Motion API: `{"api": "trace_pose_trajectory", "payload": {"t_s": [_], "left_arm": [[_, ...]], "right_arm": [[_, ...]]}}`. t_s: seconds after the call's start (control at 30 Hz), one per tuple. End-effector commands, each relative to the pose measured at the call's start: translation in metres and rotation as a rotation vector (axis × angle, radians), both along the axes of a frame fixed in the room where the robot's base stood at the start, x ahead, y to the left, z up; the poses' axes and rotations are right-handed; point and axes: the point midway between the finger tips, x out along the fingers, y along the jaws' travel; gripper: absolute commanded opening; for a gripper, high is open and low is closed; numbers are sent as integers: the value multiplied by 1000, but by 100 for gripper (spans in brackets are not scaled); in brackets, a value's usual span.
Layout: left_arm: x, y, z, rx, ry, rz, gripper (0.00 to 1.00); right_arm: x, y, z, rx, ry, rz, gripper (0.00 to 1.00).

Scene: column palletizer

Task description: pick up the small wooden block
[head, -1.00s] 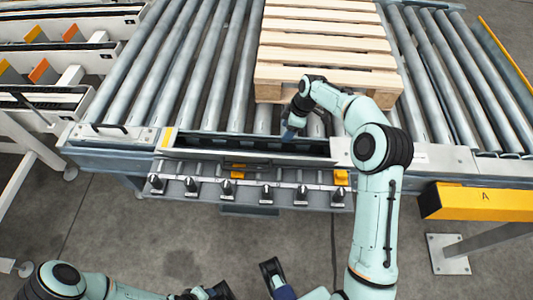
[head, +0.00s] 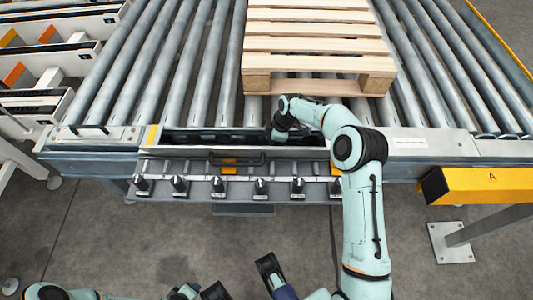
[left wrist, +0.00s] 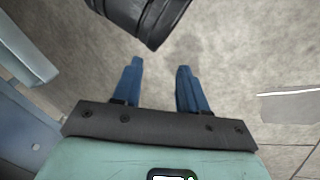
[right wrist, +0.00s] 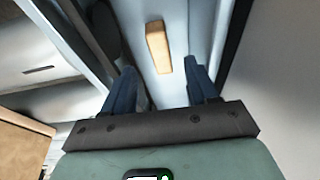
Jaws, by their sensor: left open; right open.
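The small wooden block (right wrist: 158,47) is a tan oblong lying on a pale grey surface in the right wrist view. My right gripper (right wrist: 161,78) is open and empty, with the block just beyond its blue fingertips and roughly in line with the gap between them. In the head view my right arm reaches down into the dark trough (head: 205,137) at the conveyor's front; the block and the right fingertips are hidden there. My left gripper (left wrist: 159,72) is open and empty above the concrete floor.
Side walls (right wrist: 232,40) run close on both sides of the block. A wooden pallet (head: 318,62) rests on the rollers behind the trough. A rail with several black knobs (head: 220,184) runs in front. A yellow beam (head: 480,186) stands at the right.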

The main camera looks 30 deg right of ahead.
Motion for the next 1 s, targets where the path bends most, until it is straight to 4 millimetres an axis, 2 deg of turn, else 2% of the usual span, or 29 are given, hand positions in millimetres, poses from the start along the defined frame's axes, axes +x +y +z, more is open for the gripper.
{"api": "trace_pose_trajectory", "payload": {"t_s": [0.2, 0.3, 0.53, 0.7, 0.73, 1.0], "left_arm": [[14, 8, -11, 18, -36, 16, 43], [19, 10, -13, 25, -49, 20, 43], [20, 11, -12, 26, -52, 21, 43], [19, 10, -12, 25, -51, 20, 43], [19, 10, -12, 25, -51, 20, 43], [19, 10, -12, 25, -50, 20, 43]], "right_arm": [[5, 11, -33, 2, 3, 2, 58], [6, 13, -44, 1, 1, 1, 58], [7, 13, -44, 0, 0, 1, 58], [7, 13, -44, 0, 1, 1, 3], [7, 13, -44, 0, 1, 1, 0], [7, 13, -43, 0, 0, 1, 0]]}}
